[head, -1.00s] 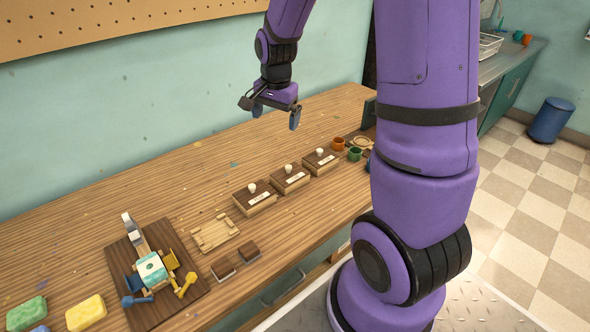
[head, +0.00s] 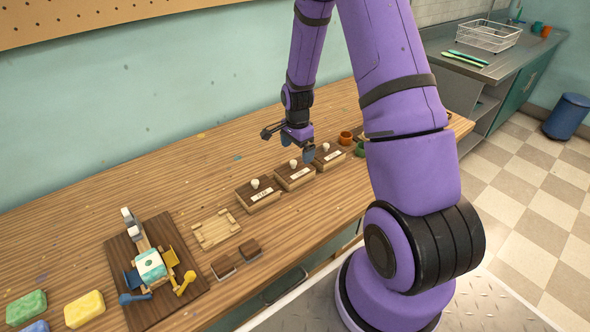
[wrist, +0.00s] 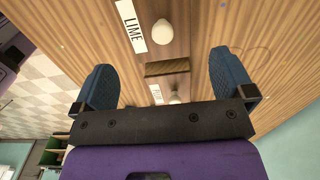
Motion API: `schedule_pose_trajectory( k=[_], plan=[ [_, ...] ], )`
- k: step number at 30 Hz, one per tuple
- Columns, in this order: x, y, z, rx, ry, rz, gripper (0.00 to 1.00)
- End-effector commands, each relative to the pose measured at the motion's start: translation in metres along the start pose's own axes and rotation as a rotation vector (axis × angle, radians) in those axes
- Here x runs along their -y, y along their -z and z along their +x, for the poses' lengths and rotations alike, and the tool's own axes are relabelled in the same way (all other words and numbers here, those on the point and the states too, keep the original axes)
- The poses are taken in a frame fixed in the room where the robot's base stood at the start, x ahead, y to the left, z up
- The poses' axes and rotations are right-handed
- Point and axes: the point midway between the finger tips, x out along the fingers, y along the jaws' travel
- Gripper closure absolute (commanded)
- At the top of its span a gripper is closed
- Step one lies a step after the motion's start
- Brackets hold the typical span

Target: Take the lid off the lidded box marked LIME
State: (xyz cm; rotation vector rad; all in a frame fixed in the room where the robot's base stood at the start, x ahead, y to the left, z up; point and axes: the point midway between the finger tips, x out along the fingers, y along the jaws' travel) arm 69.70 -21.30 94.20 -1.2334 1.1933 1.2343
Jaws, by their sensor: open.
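The LIME box (wrist: 175,10) shows at the top of the wrist view, with a white label and a brown lid (wrist: 172,52) bearing a round white knob (wrist: 162,32). The lid is on. In the head view it appears to be the middle box (head: 294,179) of a row of three, but the labels are too small to read there. My gripper (head: 309,155) is open and empty above the row, near the right box (head: 328,158). In the wrist view its two blue fingers (wrist: 165,88) are wide apart, and the LIME knob lies beyond their tips.
Another knobbed box (wrist: 175,98) is partly hidden by my gripper. The left box (head: 258,198), a wooden tray (head: 215,230) and orange and green cups (head: 346,138) flank the row. The table behind the boxes is clear.

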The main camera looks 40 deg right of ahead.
Motion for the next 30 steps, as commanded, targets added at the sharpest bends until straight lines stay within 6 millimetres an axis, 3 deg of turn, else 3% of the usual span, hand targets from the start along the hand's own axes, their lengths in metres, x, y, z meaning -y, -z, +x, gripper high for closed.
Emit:
schedule_pose_trajectory(
  k=[5,15,25,30],
  plan=[
    [-0.001,-0.002,0.011,0.001,-0.001,0.0,0.0],
    [-0.003,-0.011,0.052,0.0,-0.002,-0.001,0.0],
    [-0.003,-0.011,0.057,0.0,0.001,-0.001,0.0],
    [-0.003,-0.011,0.057,0.0,0.001,-0.001,0.34]
  ],
)
